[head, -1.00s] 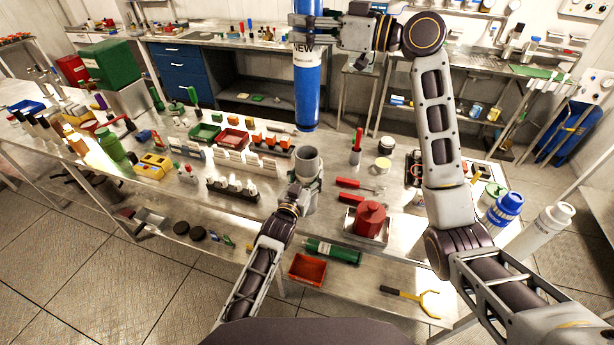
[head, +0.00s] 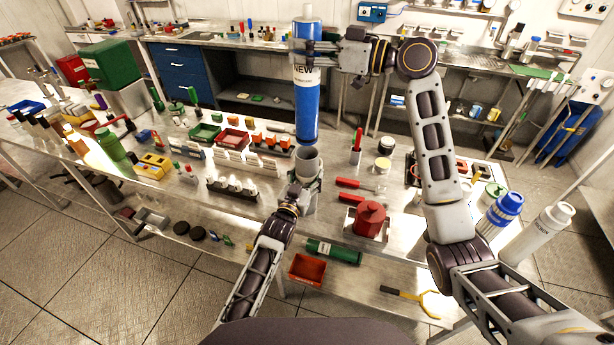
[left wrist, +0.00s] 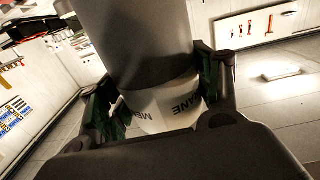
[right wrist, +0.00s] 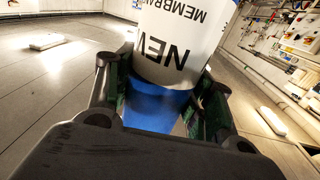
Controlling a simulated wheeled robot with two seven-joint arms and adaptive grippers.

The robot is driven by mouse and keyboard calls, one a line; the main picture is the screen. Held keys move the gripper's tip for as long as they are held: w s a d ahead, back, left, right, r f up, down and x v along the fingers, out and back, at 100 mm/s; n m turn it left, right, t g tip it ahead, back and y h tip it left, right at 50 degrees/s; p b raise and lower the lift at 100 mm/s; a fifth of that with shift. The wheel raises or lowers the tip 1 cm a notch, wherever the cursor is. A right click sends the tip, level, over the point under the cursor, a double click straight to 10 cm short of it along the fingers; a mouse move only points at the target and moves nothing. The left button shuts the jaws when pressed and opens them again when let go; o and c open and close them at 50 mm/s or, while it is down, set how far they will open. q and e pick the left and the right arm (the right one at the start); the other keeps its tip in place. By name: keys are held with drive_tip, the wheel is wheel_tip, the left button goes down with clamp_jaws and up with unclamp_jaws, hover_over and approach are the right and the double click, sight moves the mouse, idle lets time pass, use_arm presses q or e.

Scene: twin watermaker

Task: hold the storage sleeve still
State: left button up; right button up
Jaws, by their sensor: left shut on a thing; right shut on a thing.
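The storage sleeve (head: 308,168) is a grey, open-topped cylinder standing upright at the bench's front edge. My left gripper (head: 303,187) is shut on it; the left wrist view shows the fingers on both sides of the grey sleeve (left wrist: 140,45) and its white label, partly hidden. My right gripper (head: 310,48) is shut on a blue membrane cylinder (head: 306,112) with a white "NEW" label. It holds the cylinder upright over the sleeve, its lower end close to the sleeve's mouth. Whether they touch cannot be told. The label also shows in the right wrist view (right wrist: 180,45).
A blue-capped bottle (head: 502,209) and a white bottle (head: 540,232) stand at the right.

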sight(307, 90)
drive_tip(key=shift+r, duration=0.1)
drive_tip(key=shift+c, duration=1)
drive_tip(key=shift+f, duration=1.6)
drive_tip(key=shift+f, duration=3.4)
idle(1.9)
